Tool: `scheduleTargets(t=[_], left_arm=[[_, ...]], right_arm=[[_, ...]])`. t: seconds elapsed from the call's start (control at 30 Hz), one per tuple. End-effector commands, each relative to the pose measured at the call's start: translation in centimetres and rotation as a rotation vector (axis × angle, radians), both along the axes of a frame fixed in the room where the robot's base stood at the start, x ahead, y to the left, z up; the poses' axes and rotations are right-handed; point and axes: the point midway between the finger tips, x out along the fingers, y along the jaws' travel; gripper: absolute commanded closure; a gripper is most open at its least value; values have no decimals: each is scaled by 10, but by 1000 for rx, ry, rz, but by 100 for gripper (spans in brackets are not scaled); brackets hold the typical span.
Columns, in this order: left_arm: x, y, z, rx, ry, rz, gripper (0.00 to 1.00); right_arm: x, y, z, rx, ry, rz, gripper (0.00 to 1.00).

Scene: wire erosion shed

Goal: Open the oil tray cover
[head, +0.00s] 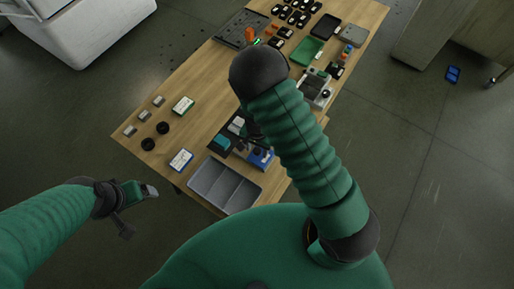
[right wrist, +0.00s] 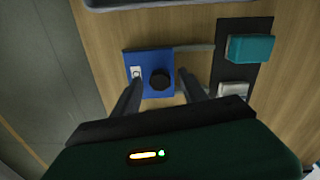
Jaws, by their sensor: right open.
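No part is clearly marked as the oil tray cover, and I cannot tell which it is. A blue box (right wrist: 148,66) with a round black knob (right wrist: 159,79) and a small white switch (right wrist: 137,73) lies below my right gripper (right wrist: 160,88). The gripper is open, its two dark fingers either side of the knob; contact is unclear. The blue box (head: 261,158) also shows in the head view, partly behind my right arm. Beside it a dark plate carries a teal block (right wrist: 250,48) and a pale block (right wrist: 233,90). My left gripper (head: 142,195) is off the table's left edge, its jaw opening unclear.
A grey divided tray (head: 226,185) lies at the table's near edge. White-labelled boxes (head: 181,160), black round pieces (head: 148,144) and small grey blocks (head: 130,131) lie left. The far end holds a green tray (head: 306,49) and several dark parts. The table's left middle is mostly clear.

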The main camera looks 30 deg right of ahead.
Motion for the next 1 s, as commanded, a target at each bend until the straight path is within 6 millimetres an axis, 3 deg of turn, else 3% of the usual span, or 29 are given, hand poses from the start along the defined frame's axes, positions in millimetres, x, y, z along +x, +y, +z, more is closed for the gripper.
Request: scheduleTargets(t=[0.07, 0.43, 1.0], left_arm=[[0, 0, 0, 0, 0, 0, 16], [0, 0, 0, 0, 0, 0, 16], [0, 0, 0, 0, 0, 0, 16]], right_arm=[[0, 0, 0, 0, 0, 0, 51], [0, 0, 1, 0, 0, 1, 99], [0, 0, 1, 0, 0, 1, 100]])
